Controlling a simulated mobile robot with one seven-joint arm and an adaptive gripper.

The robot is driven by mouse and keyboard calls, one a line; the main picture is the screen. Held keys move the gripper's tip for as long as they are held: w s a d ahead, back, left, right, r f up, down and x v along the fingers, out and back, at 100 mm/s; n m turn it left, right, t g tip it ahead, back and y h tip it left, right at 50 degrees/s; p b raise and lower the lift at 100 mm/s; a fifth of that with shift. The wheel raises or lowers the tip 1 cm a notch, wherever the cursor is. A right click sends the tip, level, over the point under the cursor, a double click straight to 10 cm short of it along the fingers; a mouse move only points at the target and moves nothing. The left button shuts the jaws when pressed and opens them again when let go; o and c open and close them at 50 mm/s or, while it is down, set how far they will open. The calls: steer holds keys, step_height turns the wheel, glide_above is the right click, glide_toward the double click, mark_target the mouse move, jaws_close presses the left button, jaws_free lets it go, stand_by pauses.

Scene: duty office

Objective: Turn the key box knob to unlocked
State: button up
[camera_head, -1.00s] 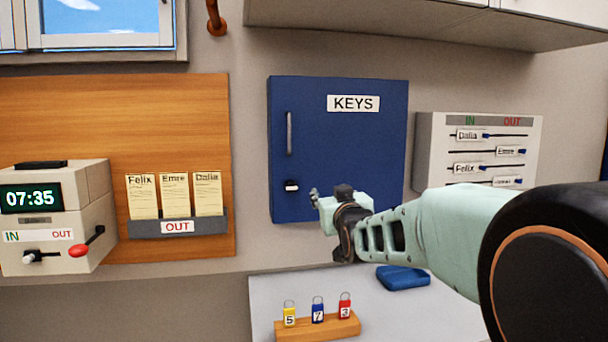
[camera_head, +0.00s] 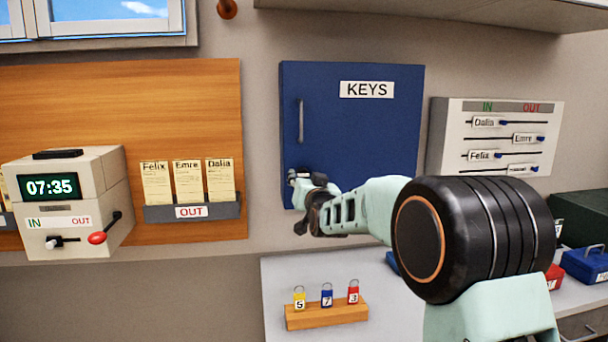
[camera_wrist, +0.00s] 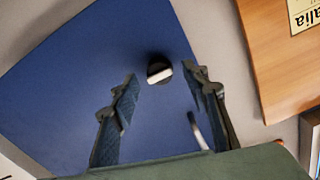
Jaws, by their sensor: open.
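The blue key box (camera_head: 355,130), labelled KEYS, hangs on the wall with its door shut and a grey vertical handle (camera_head: 300,121). Its knob (camera_wrist: 159,70) shows in the wrist view as a dark round base with a white bar, tilted slightly in that picture. My gripper (camera_head: 299,177) is at the box's lower left and hides most of the knob in the head view. In the wrist view my gripper (camera_wrist: 162,84) is open, with a finger on each side of the knob and gaps to both. Whether the tips reach its depth I cannot tell.
Left are a card rack (camera_head: 192,212) and a time clock (camera_head: 66,205) with levers. Right is an IN/OUT slider board (camera_head: 497,137). Below, a wooden block (camera_head: 326,315) holds three numbered padlocks on a light table. The wall just below the box is clear.

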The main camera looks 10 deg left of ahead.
steer(key=shift+x, duration=0.85)
jaws_close()
